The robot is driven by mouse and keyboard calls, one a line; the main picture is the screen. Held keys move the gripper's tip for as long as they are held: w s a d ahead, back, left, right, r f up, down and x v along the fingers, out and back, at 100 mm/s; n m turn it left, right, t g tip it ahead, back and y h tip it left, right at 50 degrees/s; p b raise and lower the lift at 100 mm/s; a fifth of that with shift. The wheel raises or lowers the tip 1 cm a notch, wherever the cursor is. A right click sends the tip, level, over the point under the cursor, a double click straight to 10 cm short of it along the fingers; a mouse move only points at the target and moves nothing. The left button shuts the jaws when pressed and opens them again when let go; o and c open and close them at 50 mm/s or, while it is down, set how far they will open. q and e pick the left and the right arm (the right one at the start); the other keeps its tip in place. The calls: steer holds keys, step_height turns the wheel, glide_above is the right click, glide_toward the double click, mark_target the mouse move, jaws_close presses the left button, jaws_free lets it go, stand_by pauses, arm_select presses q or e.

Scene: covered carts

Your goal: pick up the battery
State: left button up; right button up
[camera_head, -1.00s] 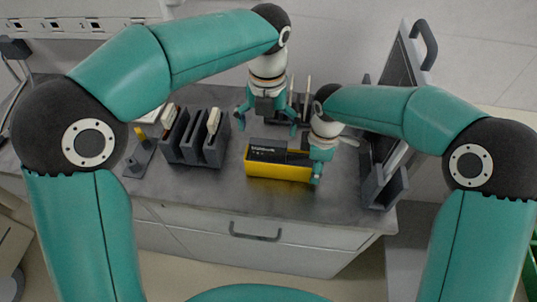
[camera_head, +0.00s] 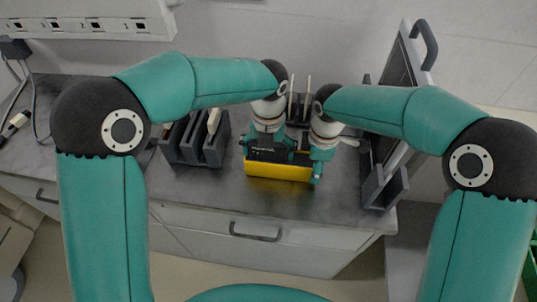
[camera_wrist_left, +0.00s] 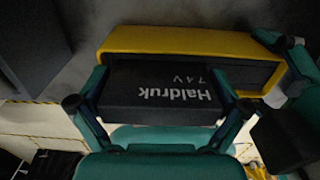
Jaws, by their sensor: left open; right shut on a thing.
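The black battery, marked "Haldruk 7.4V" (camera_wrist_left: 165,92), sits at the yellow case (camera_head: 278,172) on the counter. The yellow case also shows behind it in the left wrist view (camera_wrist_left: 190,40). My left gripper (camera_head: 269,150) is open above the battery. In the left wrist view its two fingers (camera_wrist_left: 158,108) stand one on each side of the battery; I cannot tell whether they touch it. My right gripper (camera_head: 316,168) is shut on the right end of the yellow case. The battery is partly hidden by the left gripper in the head view.
A grey slotted rack (camera_head: 208,150) holding a pale flat piece stands left of the case. A dark-screened panel (camera_head: 400,80) leans in a grey stand (camera_head: 385,190) at the right. The counter's front strip is clear.

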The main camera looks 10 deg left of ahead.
arm_select(q)
steer(key=shift+d, duration=0.1)
steer(key=c, duration=1)
arm_select(e)
steer(key=shift+a, duration=0.1)
arm_select(q)
step_height(320, 180, up, 10)
steer(key=shift+r, duration=0.1)
arm_select(e)
steer(key=o, duration=1.4)
steer(key=shift+c, duration=0.2)
step_height(320, 180, up, 11)
steer(key=shift+r, duration=0.4)
